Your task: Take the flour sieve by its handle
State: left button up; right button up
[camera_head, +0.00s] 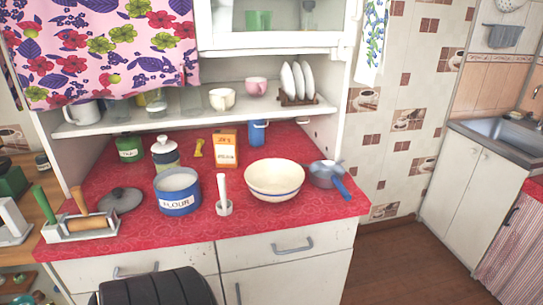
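The flour sieve looks to be the round blue-grey pan-shaped piece (322,175) with a blue handle (341,189), near the right end of the red-covered counter (285,225). Its handle points toward the counter's front right edge, and its mesh is too small to make out. It stands just right of a cream bowl (274,180). A blue tin labelled FLOUR (178,205) stands further left and is open at the top. Neither of my grippers is in view.
The shelf (150,119) overhangs the back.

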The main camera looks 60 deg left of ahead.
aim_at(325, 174)
jog(key=u, duration=1.45)
